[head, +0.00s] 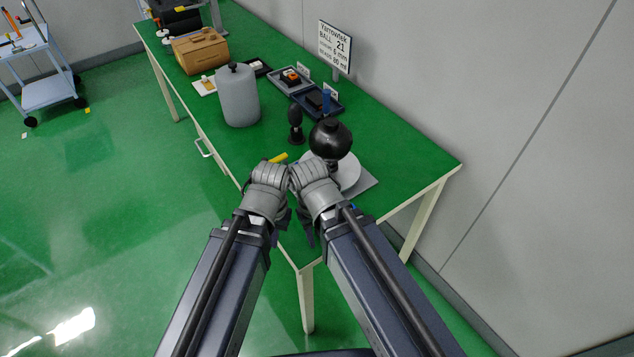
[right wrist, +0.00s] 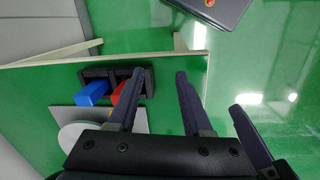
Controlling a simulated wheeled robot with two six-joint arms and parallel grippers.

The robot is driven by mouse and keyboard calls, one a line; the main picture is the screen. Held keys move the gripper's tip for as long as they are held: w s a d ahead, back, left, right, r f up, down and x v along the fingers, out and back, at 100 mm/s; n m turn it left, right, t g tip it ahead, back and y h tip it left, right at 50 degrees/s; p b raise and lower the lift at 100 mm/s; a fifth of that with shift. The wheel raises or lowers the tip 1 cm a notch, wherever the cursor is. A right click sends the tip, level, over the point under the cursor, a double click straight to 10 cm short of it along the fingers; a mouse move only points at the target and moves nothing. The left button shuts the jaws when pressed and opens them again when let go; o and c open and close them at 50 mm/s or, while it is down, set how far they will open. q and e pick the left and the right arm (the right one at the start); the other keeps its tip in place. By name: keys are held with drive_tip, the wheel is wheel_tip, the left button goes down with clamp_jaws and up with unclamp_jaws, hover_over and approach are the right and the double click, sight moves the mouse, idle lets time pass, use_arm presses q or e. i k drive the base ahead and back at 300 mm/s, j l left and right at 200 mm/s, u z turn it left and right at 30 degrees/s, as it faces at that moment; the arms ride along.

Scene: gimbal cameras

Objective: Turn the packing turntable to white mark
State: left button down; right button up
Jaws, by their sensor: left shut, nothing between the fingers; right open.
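The packing turntable is a pale round disc (head: 350,177) on a grey square base (head: 367,186), near the table's near end. A dark round ball-shaped object (head: 330,138) covers part of the disc in the head view. Disc (right wrist: 78,133) and base (right wrist: 75,113) also show at lower left in the right wrist view, partly behind my right gripper. No white mark can be made out. My left gripper (head: 278,231) is shut and empty, left of the turntable. My right gripper (right wrist: 157,76) is open and empty, beside the turntable; its fingers stand apart.
A black holder with blue (right wrist: 94,93) and red (right wrist: 126,92) pieces lies near the turntable base. A grey canister (head: 238,96), a dark stand (head: 295,127), trays (head: 322,101) and a cardboard box (head: 200,51) stand farther back. The wall borders the table's right side.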

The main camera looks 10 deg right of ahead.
sight(330, 141)
drive_tip(key=k+l+z, duration=0.25)
drive_tip(key=l+z, duration=0.55)
drive_tip(key=k+l, duration=0.05)
drive_tip(key=l, duration=0.05)
